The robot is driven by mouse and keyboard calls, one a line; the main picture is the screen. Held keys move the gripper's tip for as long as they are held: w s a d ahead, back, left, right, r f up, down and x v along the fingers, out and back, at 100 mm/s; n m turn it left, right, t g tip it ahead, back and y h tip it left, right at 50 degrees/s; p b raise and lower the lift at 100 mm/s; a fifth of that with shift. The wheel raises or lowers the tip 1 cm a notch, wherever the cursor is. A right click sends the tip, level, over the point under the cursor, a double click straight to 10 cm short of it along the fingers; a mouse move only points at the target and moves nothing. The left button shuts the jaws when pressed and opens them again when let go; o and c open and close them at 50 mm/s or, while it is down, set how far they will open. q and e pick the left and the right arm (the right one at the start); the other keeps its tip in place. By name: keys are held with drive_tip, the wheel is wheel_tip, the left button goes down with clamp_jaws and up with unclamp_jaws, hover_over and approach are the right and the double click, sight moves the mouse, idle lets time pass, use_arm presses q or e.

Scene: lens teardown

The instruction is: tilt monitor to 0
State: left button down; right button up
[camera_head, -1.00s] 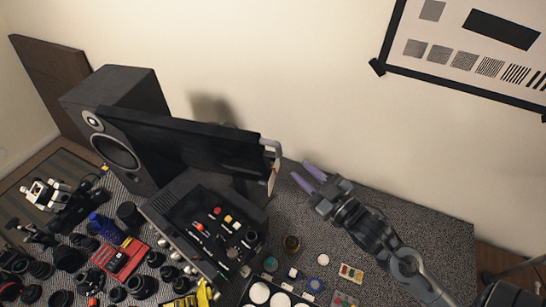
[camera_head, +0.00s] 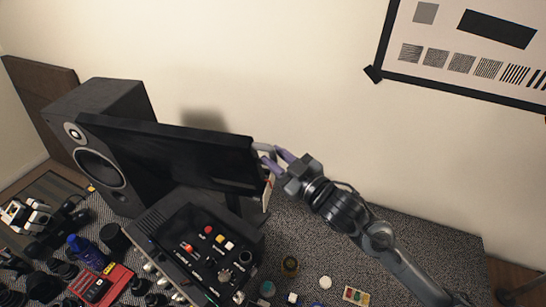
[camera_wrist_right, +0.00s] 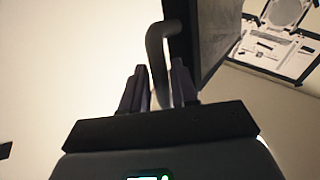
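The black monitor (camera_head: 170,152) stands at the back of the table, its dark panel facing forward. A grey bent handle (camera_head: 264,147) sticks out at its right edge. My right gripper (camera_head: 272,158) is at this handle. In the right wrist view, the handle (camera_wrist_right: 158,55) comes down between the two fingers (camera_wrist_right: 158,88), with some gap showing on the left, so the gripper looks open around it. The monitor's edge (camera_wrist_right: 205,40) is just right of the fingers. Whether a finger touches the handle I cannot tell. My left gripper is not in view.
A black speaker (camera_head: 100,165) stands left of and behind the monitor. Lenses and a red box (camera_head: 100,284) crowd the left front.

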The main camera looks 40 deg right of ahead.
drive_tip(key=shift+w, duration=0.65)
clamp_jaws()
